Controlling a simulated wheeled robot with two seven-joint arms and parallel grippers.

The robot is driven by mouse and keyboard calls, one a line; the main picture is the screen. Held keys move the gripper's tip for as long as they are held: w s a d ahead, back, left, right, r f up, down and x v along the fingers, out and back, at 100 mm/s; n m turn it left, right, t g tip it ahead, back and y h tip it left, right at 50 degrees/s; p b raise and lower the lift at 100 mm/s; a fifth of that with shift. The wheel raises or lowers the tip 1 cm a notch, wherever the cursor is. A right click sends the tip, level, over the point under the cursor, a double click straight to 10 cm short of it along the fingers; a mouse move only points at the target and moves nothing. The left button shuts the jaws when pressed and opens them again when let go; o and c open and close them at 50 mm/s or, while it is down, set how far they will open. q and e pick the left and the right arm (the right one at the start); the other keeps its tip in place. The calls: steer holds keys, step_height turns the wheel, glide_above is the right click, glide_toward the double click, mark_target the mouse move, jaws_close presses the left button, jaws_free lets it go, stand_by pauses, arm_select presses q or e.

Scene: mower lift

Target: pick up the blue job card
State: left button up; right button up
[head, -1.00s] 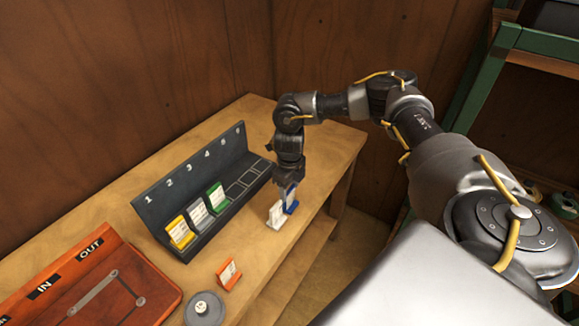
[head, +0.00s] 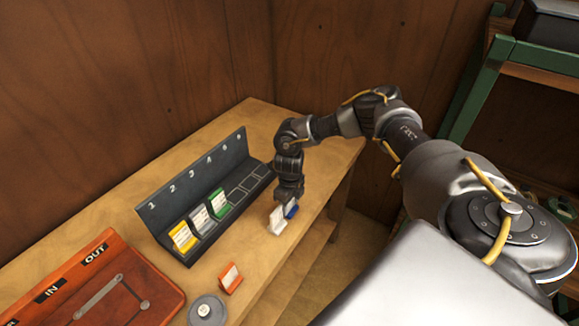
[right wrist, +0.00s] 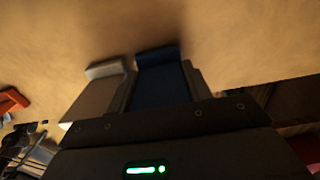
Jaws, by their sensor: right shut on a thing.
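The blue job card (head: 291,208) stands near the right front edge of the wooden table, just behind a white card (head: 277,219). My right gripper (head: 289,195) points down over the blue card and is shut on it, covering its upper part. In the right wrist view the blue card (right wrist: 160,80) lies between the dark fingers, and the white card (right wrist: 103,85) is close beside it on the left. I cannot tell whether the blue card is clear of the table. My left gripper is not in view.
A dark numbered rack (head: 197,172) holds yellow, grey and green cards; its slots toward the right are empty. An orange card (head: 230,278), a round grey disc (head: 206,310) and an orange IN/OUT board (head: 100,285) lie toward the front left. A green shelf (head: 475,90) stands at right.

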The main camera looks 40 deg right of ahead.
steer(key=shift+r, duration=0.1)
steer(key=shift+r, duration=0.3)
step_height(320, 180, up, 8)
steer(key=b, duration=0.3)
steer(key=shift+r, duration=0.65)
